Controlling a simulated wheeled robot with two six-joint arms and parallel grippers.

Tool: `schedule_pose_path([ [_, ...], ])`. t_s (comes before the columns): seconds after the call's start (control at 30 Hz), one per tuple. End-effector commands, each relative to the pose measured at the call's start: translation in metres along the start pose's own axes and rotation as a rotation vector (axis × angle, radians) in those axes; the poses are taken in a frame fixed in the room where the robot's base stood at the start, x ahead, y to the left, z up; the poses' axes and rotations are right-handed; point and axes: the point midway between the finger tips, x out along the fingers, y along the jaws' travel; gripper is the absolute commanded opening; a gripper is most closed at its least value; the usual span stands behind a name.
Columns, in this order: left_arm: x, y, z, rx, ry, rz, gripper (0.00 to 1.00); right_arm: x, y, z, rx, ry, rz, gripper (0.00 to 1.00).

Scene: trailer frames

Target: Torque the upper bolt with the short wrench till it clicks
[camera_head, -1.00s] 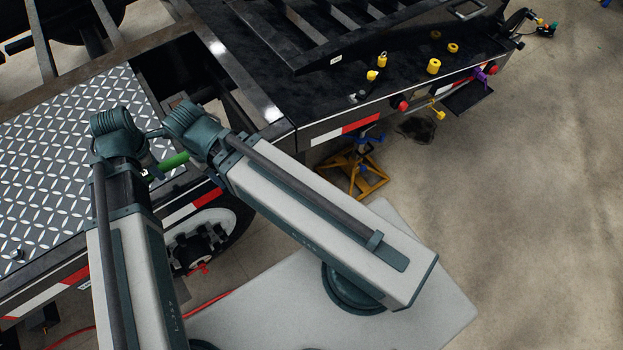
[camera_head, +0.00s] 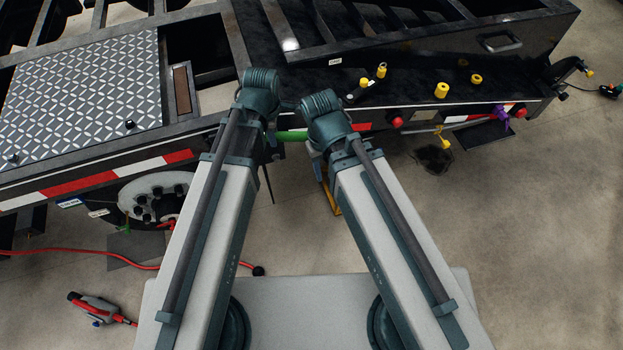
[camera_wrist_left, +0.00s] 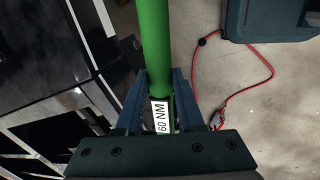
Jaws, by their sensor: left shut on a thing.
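A green wrench handle (camera_wrist_left: 155,45) fills the upper middle of the left wrist view, with a white "60 NM" label at its near end. My left gripper (camera_wrist_left: 158,100) is shut on it there. In the head view a short green piece of the wrench (camera_head: 292,136) shows between my two arms, in front of the trailer edge. The wrench's working end is out of sight. A wheel hub with several bolts (camera_head: 152,196) sits below the trailer edge at left; I cannot tell which is the upper bolt.
The black trailer with a diamond-plate deck (camera_head: 85,95) spans the back. Yellow caps (camera_head: 441,90) and red knobs (camera_head: 397,122) line its right part. A red-grey tool (camera_head: 95,308) and a red hose (camera_head: 75,252) lie on the floor at left.

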Motion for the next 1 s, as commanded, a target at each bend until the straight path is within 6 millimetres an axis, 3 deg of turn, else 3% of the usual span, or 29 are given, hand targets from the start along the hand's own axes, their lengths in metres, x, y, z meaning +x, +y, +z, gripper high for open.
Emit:
schedule_pose_path([
  [0.03,0.021,-0.002,0.003,-0.008,0.002,0.000,0.00,0.021,-0.002,-0.002,0.000,0.000,0.000,0.50],
  [0.6,0.189,-0.015,0.037,-0.192,0.037,0.011,0.00,0.188,-0.018,-0.011,-0.001,0.000,0.000,0.50],
  [0.8,0.235,-0.019,0.048,-0.249,0.047,0.017,0.00,0.234,-0.022,-0.014,-0.001,0.000,0.000,0.50],
  [1.0,0.259,-0.022,0.055,-0.287,0.053,0.021,0.00,0.258,-0.025,-0.015,-0.001,0.000,0.000,0.50],
])
